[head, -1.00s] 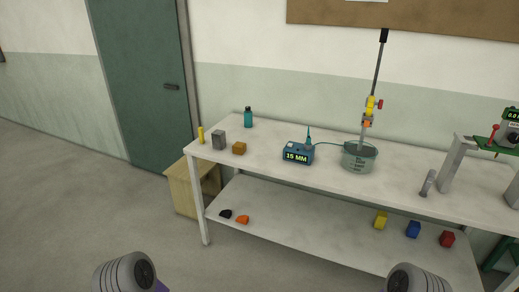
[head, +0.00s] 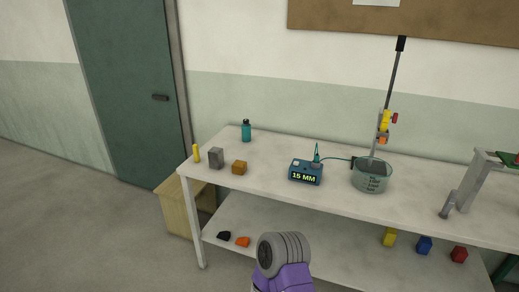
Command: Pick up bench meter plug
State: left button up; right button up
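The bench meter (head: 305,172) is a blue box with a lit display reading "15 MM", standing on the white bench top. A slim teal upright piece (head: 317,153) rises at its back right corner; it may be the plug, but it is too small to tell. A thin dark cable (head: 336,159) runs from there to the right, towards the clear container (head: 371,176). Neither gripper is in view. Only a grey and purple link of one of my arms shows at the bottom middle, in front of the lower shelf.
The white bench (head: 265,186) also holds a teal bottle (head: 246,132), yellow cylinder (head: 196,153), grey block (head: 216,158) and brown block (head: 239,168). A tall rod (head: 391,80) stands at the container. Coloured blocks lie on the lower shelf (head: 330,246). Bench top before the meter is clear.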

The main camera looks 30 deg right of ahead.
aim_at(316, 158)
jog(key=z, duration=0.15)
jog(key=i, duration=1.1)
jog(key=z, duration=0.65)
